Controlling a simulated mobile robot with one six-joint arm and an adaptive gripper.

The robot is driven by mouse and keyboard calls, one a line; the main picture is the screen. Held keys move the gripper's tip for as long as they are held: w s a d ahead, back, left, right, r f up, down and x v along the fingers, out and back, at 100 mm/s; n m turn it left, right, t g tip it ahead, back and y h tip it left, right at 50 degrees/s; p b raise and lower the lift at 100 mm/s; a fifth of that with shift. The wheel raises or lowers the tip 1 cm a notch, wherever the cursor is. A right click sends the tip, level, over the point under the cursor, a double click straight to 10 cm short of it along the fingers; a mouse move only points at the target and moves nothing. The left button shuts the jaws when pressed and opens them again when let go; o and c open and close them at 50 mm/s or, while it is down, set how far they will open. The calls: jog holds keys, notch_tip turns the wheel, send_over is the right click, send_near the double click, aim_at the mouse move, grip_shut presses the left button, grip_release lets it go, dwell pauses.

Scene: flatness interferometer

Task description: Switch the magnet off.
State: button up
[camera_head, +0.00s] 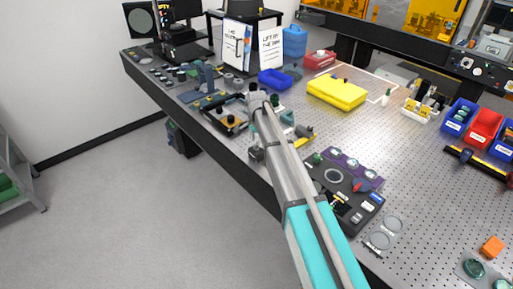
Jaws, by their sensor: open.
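My arm reaches from the bottom of the view up to the table's front edge. My gripper (257,152) is small and partly hidden beside the forearm, over the front edge; its jaws are open, and I see nothing held. No part is clearly readable as the magnet or its switch. A dark fixture with black knobs (229,121) stands left of my wrist. What lies directly behind the arm is hidden.
The perforated optical table (420,190) has free room at the right. A yellow case (337,92), a blue tray (274,80) and a signed booklet (254,45) stand farther back. Blue and red bins (484,128) are at the right. An orange block (492,247) lies nearer.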

jog(key=shift+f+b, duration=0.7)
jog(key=shift+f, duration=0.25)
jog(key=shift+c, duration=0.2)
grip_shut()
